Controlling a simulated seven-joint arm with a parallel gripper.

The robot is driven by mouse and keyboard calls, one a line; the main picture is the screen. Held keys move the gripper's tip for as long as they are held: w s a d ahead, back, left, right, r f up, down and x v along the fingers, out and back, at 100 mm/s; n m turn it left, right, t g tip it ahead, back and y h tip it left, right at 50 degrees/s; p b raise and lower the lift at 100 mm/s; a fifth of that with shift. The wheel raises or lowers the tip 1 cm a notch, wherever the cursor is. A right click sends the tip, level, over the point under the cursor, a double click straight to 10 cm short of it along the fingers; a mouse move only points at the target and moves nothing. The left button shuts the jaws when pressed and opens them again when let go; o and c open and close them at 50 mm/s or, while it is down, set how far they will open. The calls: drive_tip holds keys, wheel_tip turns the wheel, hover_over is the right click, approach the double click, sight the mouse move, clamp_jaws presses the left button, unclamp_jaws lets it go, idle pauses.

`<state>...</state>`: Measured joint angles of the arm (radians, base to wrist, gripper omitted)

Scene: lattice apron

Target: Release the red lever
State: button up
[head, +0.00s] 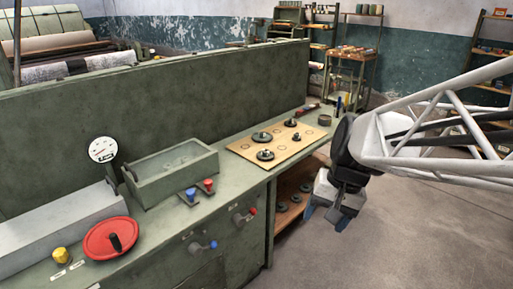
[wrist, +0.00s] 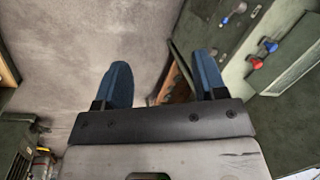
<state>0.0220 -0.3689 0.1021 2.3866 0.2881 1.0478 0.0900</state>
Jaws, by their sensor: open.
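A red-tipped lever (head: 250,212) sticks out from the bench's front panel, right of a blue-tipped one (head: 209,246). On the bench top, a red-capped control (head: 208,185) stands beside a blue-capped one (head: 191,194).
The green bench (head: 236,146) carries an open metal box (head: 180,180), a red handwheel (head: 110,238), a gauge (head: 102,149) and a wooden board (head: 244,149) with dark discs. An open shelf (head: 288,212) with discs lies under the bench. The floor (head: 420,235) at right is clear.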

drive_tip(key=w+a+f+m+g+y, duration=0.1)
drive_tip(key=w+a+f+m+y, duration=0.2)
drive_tip(key=w+f, duration=0.5)
drive_tip(key=w+a+f+m+g+y, duration=0.1)
drive_tip(key=w+a+f+m+y, duration=0.2)
drive_tip(key=w, duration=0.9)
drive_tip(key=w+a+f+m+g+y, duration=0.1)
drive_tip(key=w+a+f+m+y, duration=0.15)
drive_tip(key=w+f, duration=0.55)
drive_tip(key=w+d+f+m+t+y, duration=0.1)
drive_tip(key=w+f+m+t+y, duration=0.2)
drive_tip(key=w+f, duration=0.6)
drive_tip(key=w+f+m+t+y, duration=0.3)
drive_tip(key=w+f+m, duration=0.4)
drive_tip(key=f, duration=1)
drive_tip(key=shift+w+d+f+t, duration=0.15)
drive_tip(key=shift+w+d+t, duration=0.25)
drive_tip(key=shift+w, duration=0.5)
drive_tip(key=shift+a, duration=0.1)
drive_tip(key=shift+x, duration=3.8)
drive_tip(key=shift+s, duration=0.1)
clamp_jaws()
